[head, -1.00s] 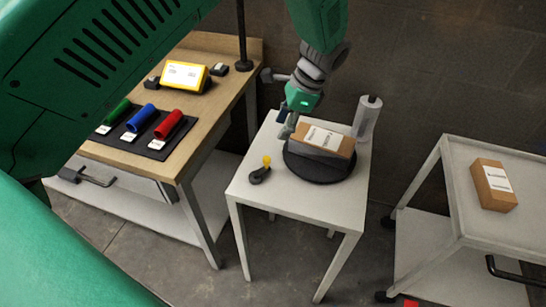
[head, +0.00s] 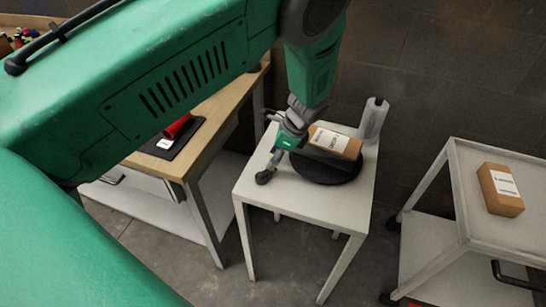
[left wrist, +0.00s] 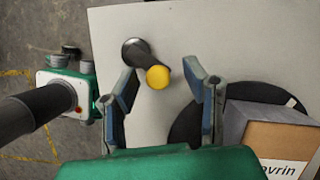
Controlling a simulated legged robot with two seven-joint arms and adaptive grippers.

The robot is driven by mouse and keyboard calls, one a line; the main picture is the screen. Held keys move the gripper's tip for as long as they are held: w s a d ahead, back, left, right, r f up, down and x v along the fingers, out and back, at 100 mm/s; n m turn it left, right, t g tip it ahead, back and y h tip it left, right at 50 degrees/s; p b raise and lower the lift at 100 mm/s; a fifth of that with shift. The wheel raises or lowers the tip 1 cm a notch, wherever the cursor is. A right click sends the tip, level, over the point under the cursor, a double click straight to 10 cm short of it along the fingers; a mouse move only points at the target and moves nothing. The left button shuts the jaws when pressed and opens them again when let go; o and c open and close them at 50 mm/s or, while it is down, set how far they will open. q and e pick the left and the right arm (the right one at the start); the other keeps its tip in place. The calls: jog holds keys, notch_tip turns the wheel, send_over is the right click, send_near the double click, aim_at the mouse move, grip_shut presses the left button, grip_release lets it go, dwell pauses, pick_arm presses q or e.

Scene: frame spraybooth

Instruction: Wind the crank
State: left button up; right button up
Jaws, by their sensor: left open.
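The crank (head: 264,177) is a small dark grey arm on the white table, near its left front edge. In the left wrist view its round dark base (left wrist: 134,51) sits just beyond the fingers, and its yellow knob (left wrist: 158,77) stands between them. My left gripper (head: 274,158) is over the crank and hides the knob in the head view. In the left wrist view the left gripper (left wrist: 164,80) is open, with a finger on either side of the knob and a visible gap to each.
A dark turntable (head: 322,178) bearing a brown box (head: 334,142) stands just right of the gripper. A wooden workbench (head: 190,153) is left; a grey cart (head: 461,180) with another box (head: 500,189) is right.

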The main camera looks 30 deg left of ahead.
pick_arm(q)
jog(key=shift+d+f, duration=0.25)
jog(key=shift+d, duration=0.1)
jog(key=shift+a, duration=0.25)
jog(key=c, duration=0.8)
jog(key=shift+a, duration=0.1)
grip_shut()
jog(key=shift+s+f, duration=0.1)
pick_arm(e)
jog(key=shift+d, duration=0.2)
jog(key=shift+f, duration=0.15)
